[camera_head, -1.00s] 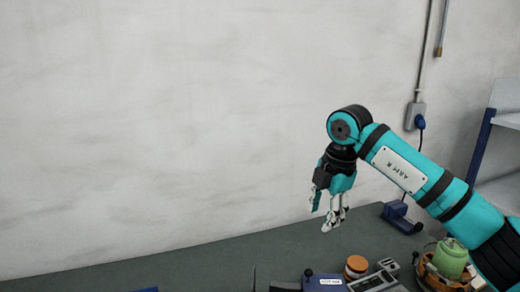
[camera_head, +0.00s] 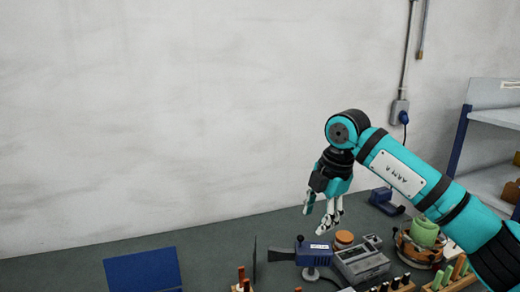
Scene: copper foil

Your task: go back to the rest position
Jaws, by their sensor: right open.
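My right gripper (camera_head: 324,215) hangs from the teal right arm, fingers pointing down, in front of the wall and above the rear part of the bench. Its white-tipped fingers are apart and nothing shows between them. My left gripper and left arm are not in the picture.
The dark grey bench (camera_head: 215,249) holds a blue panel (camera_head: 143,271), a blue and black tool (camera_head: 315,254), a grey device (camera_head: 361,263), an orange-topped jar (camera_head: 344,238) and a green roll (camera_head: 424,231). A shelf unit (camera_head: 496,117) stands at right. The air left of the arm is clear.

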